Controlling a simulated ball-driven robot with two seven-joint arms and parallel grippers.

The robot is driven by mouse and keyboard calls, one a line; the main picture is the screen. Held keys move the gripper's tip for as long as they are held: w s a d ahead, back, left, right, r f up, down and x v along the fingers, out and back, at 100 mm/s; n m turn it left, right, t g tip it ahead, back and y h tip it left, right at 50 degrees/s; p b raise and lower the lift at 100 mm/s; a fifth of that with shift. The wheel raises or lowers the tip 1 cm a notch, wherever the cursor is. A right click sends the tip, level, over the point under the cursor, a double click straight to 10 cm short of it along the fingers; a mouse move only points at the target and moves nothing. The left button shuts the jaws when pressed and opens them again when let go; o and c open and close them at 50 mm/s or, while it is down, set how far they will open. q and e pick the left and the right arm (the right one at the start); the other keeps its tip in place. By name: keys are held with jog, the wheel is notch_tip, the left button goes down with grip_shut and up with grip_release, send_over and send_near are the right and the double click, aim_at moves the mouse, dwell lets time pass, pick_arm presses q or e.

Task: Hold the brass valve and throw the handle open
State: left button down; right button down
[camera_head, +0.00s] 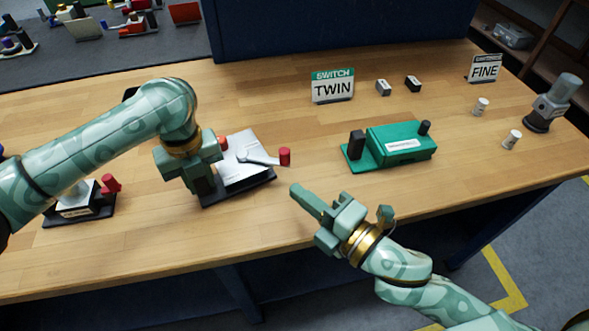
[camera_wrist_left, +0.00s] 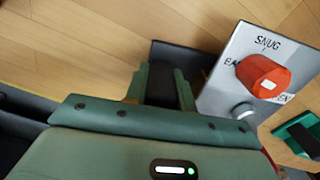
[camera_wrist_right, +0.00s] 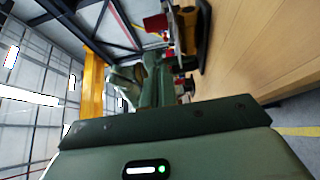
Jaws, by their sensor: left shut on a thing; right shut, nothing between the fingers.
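A switch unit with a silver plate (camera_head: 238,158) on a dark base stands at the table's middle left. Its silver lever (camera_head: 258,160) ends in a red knob (camera_head: 285,156) at the right. The left wrist view shows the plate (camera_wrist_left: 240,75), partly hidden lettering with "SNUG", and an orange-red knob (camera_wrist_left: 263,76). My left gripper (camera_head: 203,188) is at the unit's left side, shut on its dark post (camera_wrist_left: 160,84). My right gripper (camera_head: 298,191) is shut and empty, in front of and apart from the lever's knob. I cannot make out a brass-coloured valve.
A white-topped unit (camera_head: 77,208) with a red knob is at left. A grey device (camera_head: 552,104) is far right. The table's front middle is clear.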

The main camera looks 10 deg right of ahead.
pick_arm(q)
jog(key=shift+s+f, duration=0.15)
jog(key=shift+f, duration=0.2)
pick_arm(e)
jog(key=w, duration=0.4)
jog(key=shift+w+a, duration=0.1)
jog(key=shift+a, duration=0.25)
jog(key=shift+w+d, duration=0.15)
jog(key=shift+w, duration=0.6)
